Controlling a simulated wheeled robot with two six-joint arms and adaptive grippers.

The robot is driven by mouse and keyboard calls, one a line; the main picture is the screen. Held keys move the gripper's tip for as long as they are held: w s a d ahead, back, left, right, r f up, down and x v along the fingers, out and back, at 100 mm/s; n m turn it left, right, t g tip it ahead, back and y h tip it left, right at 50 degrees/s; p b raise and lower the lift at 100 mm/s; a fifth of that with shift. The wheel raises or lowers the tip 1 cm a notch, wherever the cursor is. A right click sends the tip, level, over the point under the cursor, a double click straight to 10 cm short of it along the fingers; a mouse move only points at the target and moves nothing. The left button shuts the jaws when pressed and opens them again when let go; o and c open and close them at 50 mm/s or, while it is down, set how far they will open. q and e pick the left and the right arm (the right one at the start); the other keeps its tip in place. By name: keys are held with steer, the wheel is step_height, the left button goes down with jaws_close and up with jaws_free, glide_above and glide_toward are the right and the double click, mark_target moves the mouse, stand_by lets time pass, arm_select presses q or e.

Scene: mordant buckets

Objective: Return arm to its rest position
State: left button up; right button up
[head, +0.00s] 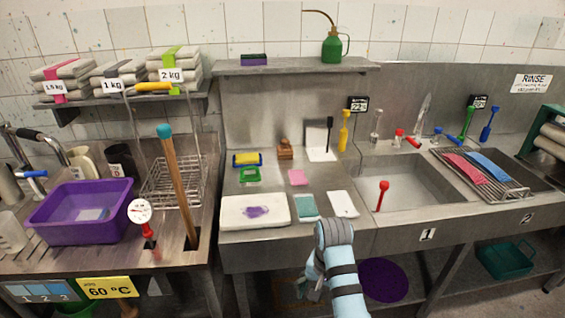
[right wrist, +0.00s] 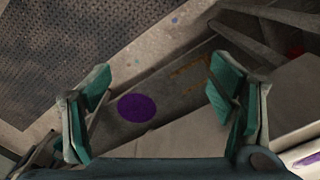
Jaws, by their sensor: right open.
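My right arm (head: 341,265) comes in at the bottom middle of the head view, in front of the steel counter (head: 290,242). My right gripper (head: 312,286) hangs low at the counter's front edge, partly hidden by the arm. In the right wrist view my right gripper (right wrist: 160,100) has its two green-padded fingers wide apart with nothing between them. It points down toward the floor and a lower shelf. My left gripper is not in view.
A white board (head: 235,218) with a purple patch and several cloths lie on the counter near the arm. A purple round thing (head: 384,281) is below the counter; it also shows in the right wrist view (right wrist: 136,107). A purple tub (head: 80,225) stands left, the sink (head: 405,185) right.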

steer(key=w+a+n+t, duration=0.1)
steer(key=w+n+t, duration=0.1)
steer(key=w+t, duration=0.35)
steer(key=w+f+n, duration=0.2)
steer(key=w+f, duration=0.1)
steer(key=f, duration=0.5)
steer(key=s+d+f+n, duration=0.1)
steer(key=s+d+f, duration=0.2)
steer(key=s+f, duration=0.3)
steer(key=s+d+f+n, duration=0.15)
steer(key=s+f, duration=0.25)
steer(key=f, duration=0.5)
steer(key=s+d+f+g, duration=0.1)
steer(key=s+d+f, duration=0.2)
steer(key=s, duration=1)
steer(key=s+d+f+g, duration=0.2)
steer(key=s+d+f, duration=0.2)
steer(key=s, duration=0.9)
steer(key=s+d+f+g, duration=0.1)
steer(key=s+d+f, duration=0.3)
steer(key=s, duration=0.9)
step_height(320, 180, down, 3)
steer(key=shift+s+r+h, duration=0.2)
steer(key=shift+h, duration=0.2)
